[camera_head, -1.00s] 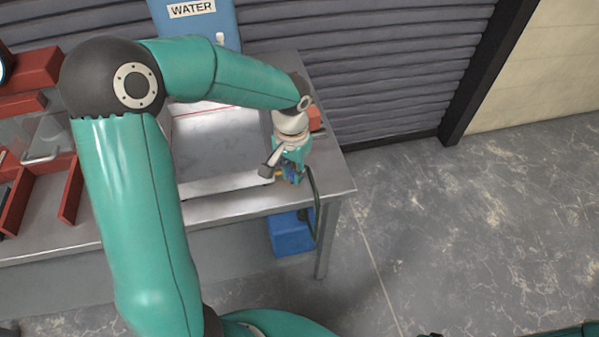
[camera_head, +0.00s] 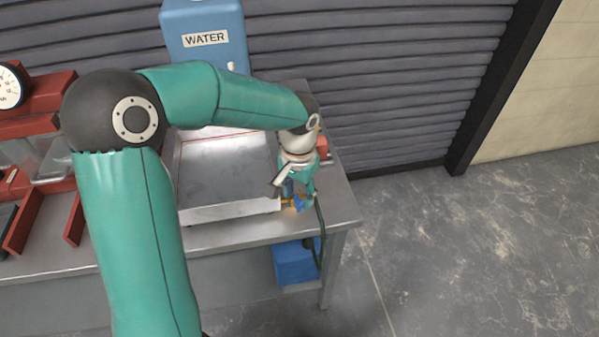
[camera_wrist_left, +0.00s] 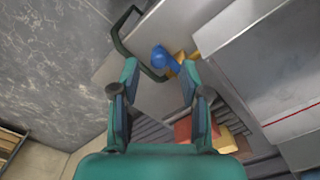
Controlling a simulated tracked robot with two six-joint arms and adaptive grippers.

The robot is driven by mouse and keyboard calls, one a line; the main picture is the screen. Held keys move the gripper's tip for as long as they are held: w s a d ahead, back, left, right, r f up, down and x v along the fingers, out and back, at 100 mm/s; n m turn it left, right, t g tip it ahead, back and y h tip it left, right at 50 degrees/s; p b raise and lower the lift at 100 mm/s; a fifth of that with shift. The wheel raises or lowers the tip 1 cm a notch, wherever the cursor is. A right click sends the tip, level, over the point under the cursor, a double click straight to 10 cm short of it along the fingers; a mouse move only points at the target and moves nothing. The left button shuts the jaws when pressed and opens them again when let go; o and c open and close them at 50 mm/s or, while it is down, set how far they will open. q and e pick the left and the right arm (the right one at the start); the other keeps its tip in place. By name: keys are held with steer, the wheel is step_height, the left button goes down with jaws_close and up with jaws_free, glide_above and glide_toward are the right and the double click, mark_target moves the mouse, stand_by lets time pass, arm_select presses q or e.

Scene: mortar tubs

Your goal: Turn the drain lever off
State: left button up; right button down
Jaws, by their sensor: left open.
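The drain lever (camera_wrist_left: 160,57) is a blue, rounded handle on a brass valve (camera_wrist_left: 176,66) at the tray's edge. In the head view the lever (camera_head: 298,203) is small and partly covered by my left gripper (camera_head: 298,188). My left gripper (camera_wrist_left: 158,72) is open, its two fingers apart. In the wrist view the lever appears between and just beyond the fingertips; I cannot tell whether they touch it. The shallow metal tray (camera_head: 228,207) with a red line inside sits on the bench beside the valve. My right gripper is out of view.
A metal bench (camera_head: 345,205) carries the tray. A blue water tank (camera_head: 205,60) stands behind it, and red racks (camera_head: 30,125) stand left. A dark hose (camera_head: 320,235) hangs at the bench front above a blue container (camera_head: 295,263). The floor (camera_head: 470,250) to the right is clear.

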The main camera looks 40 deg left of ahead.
mark_target(299, 203)
arm_select(q)
step_height(299, 203, up, 9)
steer(key=shift+r, duration=0.15)
stand_by(0.6)
